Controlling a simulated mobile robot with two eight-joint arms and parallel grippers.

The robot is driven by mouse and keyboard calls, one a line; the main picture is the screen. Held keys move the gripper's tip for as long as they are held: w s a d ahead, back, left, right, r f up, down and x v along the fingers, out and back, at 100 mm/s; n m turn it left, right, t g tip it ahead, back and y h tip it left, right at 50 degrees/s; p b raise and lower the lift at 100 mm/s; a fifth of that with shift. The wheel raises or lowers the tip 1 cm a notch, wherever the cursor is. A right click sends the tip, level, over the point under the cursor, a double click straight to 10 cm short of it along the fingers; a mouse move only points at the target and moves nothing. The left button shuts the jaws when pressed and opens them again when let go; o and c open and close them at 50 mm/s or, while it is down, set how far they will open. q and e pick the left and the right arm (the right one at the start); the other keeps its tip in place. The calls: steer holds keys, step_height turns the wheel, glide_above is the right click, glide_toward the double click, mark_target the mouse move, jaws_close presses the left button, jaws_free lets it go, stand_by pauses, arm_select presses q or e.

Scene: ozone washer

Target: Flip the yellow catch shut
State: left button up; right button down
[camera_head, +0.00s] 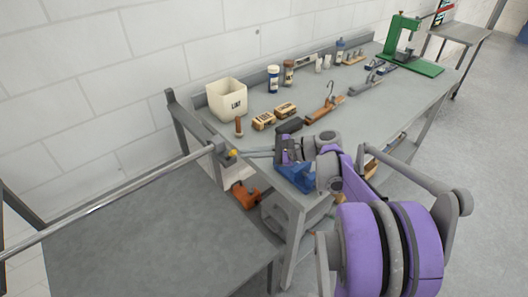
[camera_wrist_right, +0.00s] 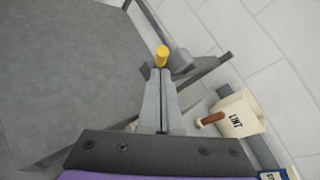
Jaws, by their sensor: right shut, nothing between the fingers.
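The yellow catch (camera_head: 232,153) is a small yellow piece on a grey bracket at the corner of the grey table, at the end of a metal rail. In the right wrist view the yellow catch (camera_wrist_right: 162,56) stands just beyond my fingertips as a short cylinder. My right gripper (camera_head: 243,154) reaches in from the right, with its fingers shut and empty. In the wrist view its two fingers (camera_wrist_right: 161,74) lie together, tips at or very near the catch's lower end; I cannot tell whether they touch. My left gripper is not in view.
A workbench (camera_head: 375,106) holds a cream LINT bin (camera_head: 226,100), brushes, jars and a green press (camera_head: 403,45). The metal rail (camera_head: 110,201) runs along the grey table (camera_head: 150,245), whose top is bare. An orange item (camera_head: 245,195) sits below the bench.

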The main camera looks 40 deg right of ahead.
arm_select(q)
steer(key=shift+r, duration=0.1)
arm_select(e)
steer(key=shift+w+a+r, duration=0.15)
steer(key=shift+w+a, duration=0.05)
steer(key=shift+a, duration=0.1)
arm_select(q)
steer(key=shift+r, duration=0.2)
arm_select(e)
steer(key=shift+r, duration=0.15)
arm_select(q)
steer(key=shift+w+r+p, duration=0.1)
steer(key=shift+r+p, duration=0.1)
steer(key=shift+p, duration=0.15)
arm_select(e)
steer(key=shift+w+g, duration=0.15)
steer(key=shift+g, duration=0.25)
